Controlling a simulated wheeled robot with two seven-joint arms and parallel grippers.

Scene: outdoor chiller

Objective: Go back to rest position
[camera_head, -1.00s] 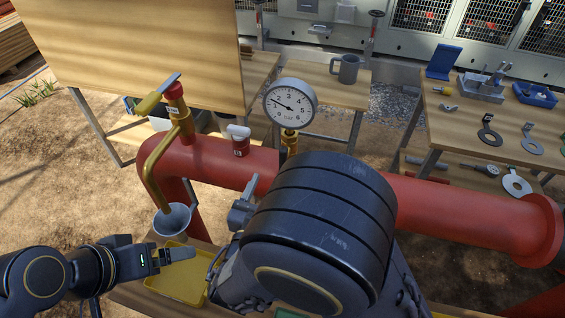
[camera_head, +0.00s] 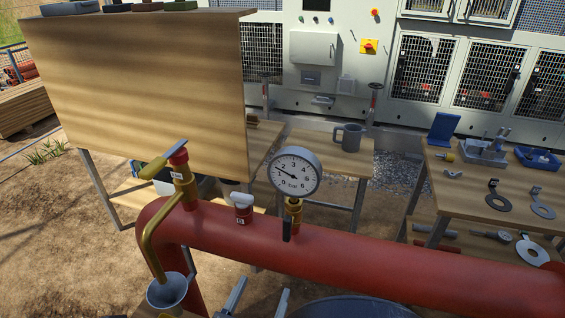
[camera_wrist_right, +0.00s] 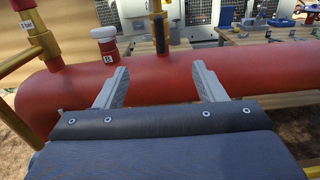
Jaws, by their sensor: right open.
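My right gripper (camera_head: 258,298) is at the bottom of the head view, with its two fingers apart and nothing between them. In the right wrist view the open gripper (camera_wrist_right: 161,72) points toward the red pipe (camera_wrist_right: 235,68), and the gap between the fingers is empty. The red pipe (camera_head: 340,252) runs across the head view beyond the gripper. My left gripper is outside the head view.
A pressure gauge (camera_head: 295,173) and a brass tap (camera_head: 184,180) stand on the pipe. A metal cup (camera_head: 167,291) is beneath the spout. A tool table (camera_head: 465,180) is at right; a grey mug (camera_head: 348,137) stands on a table behind.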

